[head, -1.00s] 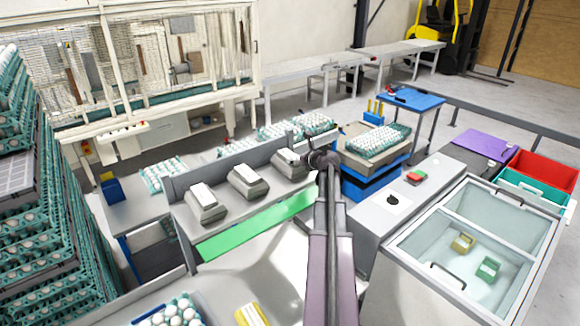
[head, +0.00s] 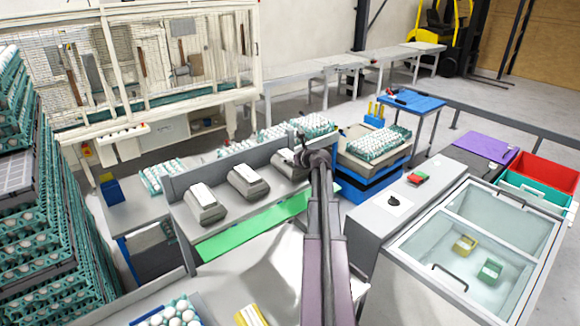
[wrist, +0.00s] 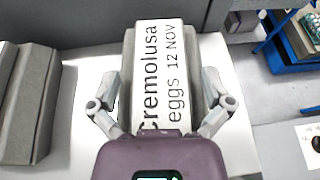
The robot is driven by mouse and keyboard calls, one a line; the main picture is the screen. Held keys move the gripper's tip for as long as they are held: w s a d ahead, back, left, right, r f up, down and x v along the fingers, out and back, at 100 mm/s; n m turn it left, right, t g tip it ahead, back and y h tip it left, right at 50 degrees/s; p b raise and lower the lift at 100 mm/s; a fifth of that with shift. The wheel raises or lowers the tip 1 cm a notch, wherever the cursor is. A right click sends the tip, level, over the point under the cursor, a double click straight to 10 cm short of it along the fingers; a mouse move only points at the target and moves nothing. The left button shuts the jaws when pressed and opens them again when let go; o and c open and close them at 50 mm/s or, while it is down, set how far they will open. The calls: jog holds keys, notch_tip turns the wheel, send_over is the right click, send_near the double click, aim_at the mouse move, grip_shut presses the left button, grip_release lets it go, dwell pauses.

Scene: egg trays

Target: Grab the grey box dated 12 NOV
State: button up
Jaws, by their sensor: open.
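The grey box dated 12 NOV (wrist: 152,60) lies under my gripper (wrist: 161,78) in the wrist view. Its white top label reads "cremolusa eggs 12 NOV". My gripper's fingers are spread, one on each side of the box; I cannot tell whether they touch it. In the head view this box (head: 283,162) is the rightmost of three grey boxes on the bench, partly hidden by my gripper (head: 301,150). The middle grey box (head: 248,183) and the left grey box (head: 206,205) have white tops; their dates are unreadable here.
A grey upright panel (head: 225,167) runs behind the boxes. A neighbouring grey box (wrist: 30,105) stands left in the wrist view, with a gap between. A blue stand with an egg tray (head: 378,145) is to the right. A green strip (head: 250,229) runs along the bench front.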

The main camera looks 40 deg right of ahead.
jog(key=c, duration=1.3)
jog(key=shift+r+p, duration=0.25)
jog(key=shift+p, duration=0.05)
notch_tip(320, 180, up, 2)
jog(key=shift+r+p, duration=0.15)
jog(key=shift+p, duration=0.95)
jog(key=shift+s+a+r+p, duration=0.25)
jog(key=shift+s+r+p, duration=0.05)
jog(key=shift+r+p, duration=0.3)
jog(key=s+a, duration=0.2)
jog(key=s, duration=0.2)
jog(key=s+a, duration=0.3)
jog(key=s, duration=0.1)
jog(key=s+a+r+p, duration=0.1)
jog(key=s+a, duration=0.2)
jog(key=s, duration=0.1)
jog(key=shift+s+a, duration=0.2)
jog(key=shift+s, duration=0.15)
